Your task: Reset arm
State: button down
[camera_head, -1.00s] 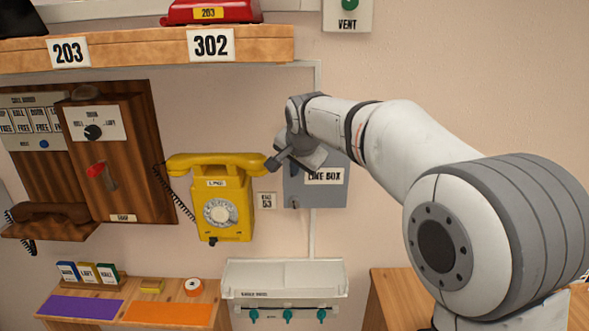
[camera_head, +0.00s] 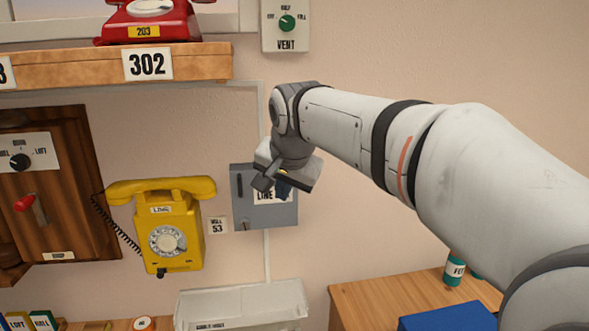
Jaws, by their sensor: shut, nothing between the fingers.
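My arm reaches in from the right, and my gripper (camera_head: 268,184) hangs at its end in front of the grey line box (camera_head: 243,208), hiding part of its label. The gripper is shut and holds nothing. I cannot tell whether it touches the box. The yellow dial phone (camera_head: 172,230) is on the wall to the left of the gripper, with its handset lying across the top.
A red phone (camera_head: 150,22) stands on the wooden shelf (camera_head: 70,68) marked 302. A vent dial (camera_head: 286,23) is above my arm. A white tray (camera_head: 243,303) is below. A blue object (camera_head: 448,317) and a green-labelled bottle (camera_head: 455,268) are on the wooden table (camera_head: 370,298) at right.

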jog(key=s+d+f+n+g+h, duration=0.2)
jog(key=s+d+f+n+g, duration=0.1)
jog(key=s+d+f, duration=1.7)
jog(key=shift+s+d+f, duration=0.4)
jog(key=shift+s+d, duration=0.55)
jog(key=shift+s, duration=0.2)
